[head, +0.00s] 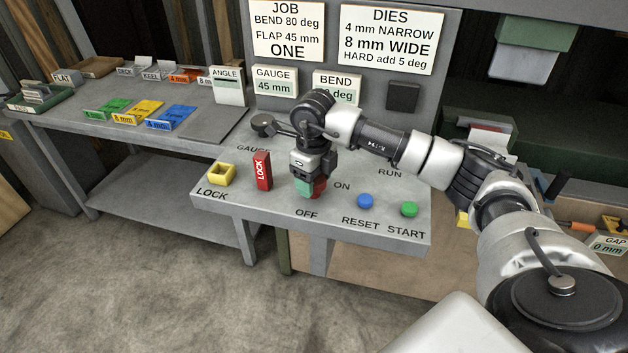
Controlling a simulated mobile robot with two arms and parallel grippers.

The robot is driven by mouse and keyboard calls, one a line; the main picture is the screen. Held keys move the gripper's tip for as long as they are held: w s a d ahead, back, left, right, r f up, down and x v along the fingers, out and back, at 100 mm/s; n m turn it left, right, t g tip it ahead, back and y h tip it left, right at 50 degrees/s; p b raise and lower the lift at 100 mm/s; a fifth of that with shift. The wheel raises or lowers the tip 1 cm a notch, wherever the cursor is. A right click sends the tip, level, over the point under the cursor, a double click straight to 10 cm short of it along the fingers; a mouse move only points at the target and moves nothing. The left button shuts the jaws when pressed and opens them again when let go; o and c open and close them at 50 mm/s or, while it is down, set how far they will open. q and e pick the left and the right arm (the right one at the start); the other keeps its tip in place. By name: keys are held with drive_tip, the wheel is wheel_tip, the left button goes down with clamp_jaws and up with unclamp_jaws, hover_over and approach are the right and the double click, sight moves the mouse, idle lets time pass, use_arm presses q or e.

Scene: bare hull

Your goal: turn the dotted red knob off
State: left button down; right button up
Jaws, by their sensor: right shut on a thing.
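My right gripper (307,187) reaches down over the control panel (235,196) in the head view. It is shut on the red knob (320,188), which shows only in part behind the fingers. The knob sits between the OFF label (306,215) in front of it and the ON label (342,185) to its right. The dot on the knob is hidden, so I cannot tell which way it points. My left gripper is not in view.
A yellow socket (221,175) marked LOCK and a red LOCK tag (263,170) stand left of the knob. Blue RESET (365,201) and green START (409,209) buttons are to its right. A dark lever (264,124) is behind.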

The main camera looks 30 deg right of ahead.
drive_tip(key=shift+r+m, duration=0.1)
drive_tip(key=shift+m, duration=0.2)
drive_tip(key=o, duration=0.9)
wheel_tip(320, 180, up, 11)
drive_tip(key=shift+f+b, duration=0.15)
drive_tip(key=shift+b, duration=1)
